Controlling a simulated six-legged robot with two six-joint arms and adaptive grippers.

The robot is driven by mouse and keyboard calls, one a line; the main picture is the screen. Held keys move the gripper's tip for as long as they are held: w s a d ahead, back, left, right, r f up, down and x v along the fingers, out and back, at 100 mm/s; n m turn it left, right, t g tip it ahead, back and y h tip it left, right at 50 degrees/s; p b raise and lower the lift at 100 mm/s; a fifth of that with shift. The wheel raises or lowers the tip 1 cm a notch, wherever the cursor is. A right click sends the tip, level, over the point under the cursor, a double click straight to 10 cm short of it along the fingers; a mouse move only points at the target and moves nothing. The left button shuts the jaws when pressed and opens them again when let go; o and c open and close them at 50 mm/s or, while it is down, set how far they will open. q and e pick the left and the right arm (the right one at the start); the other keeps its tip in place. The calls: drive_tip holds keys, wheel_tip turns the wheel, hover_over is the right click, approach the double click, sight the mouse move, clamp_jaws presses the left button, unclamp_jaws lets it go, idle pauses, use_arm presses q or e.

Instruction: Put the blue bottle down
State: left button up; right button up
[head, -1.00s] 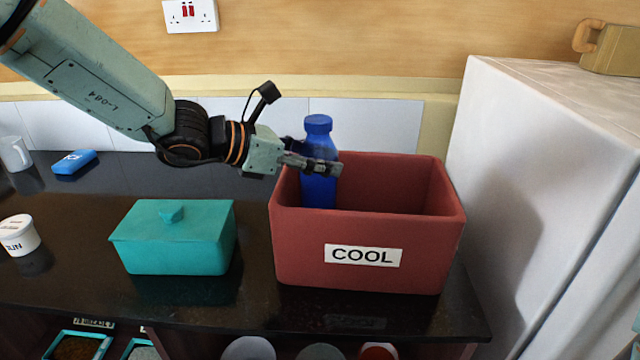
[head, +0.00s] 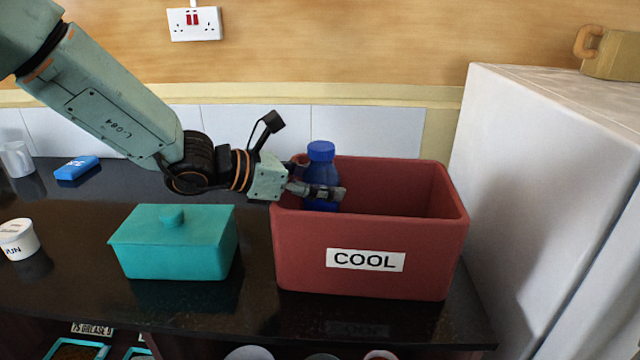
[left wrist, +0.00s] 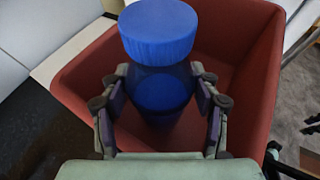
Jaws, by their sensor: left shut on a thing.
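The blue bottle (head: 321,164) is upright in the left part of the red box labelled COOL (head: 365,278). My right gripper is not in view.
A teal lidded dish (head: 175,245) stands left of the box on the dark counter (head: 60,290). A white tub (head: 17,240), a blue block (head: 76,168) and a white mug (head: 16,158) are further left. A white fridge-like cabinet (head: 530,170) is at right. The box's right part looks empty.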

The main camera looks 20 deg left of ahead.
use_arm(q)
drive_tip(key=shift+s+f, duration=0.15)
drive_tip(key=shift+f, duration=0.15)
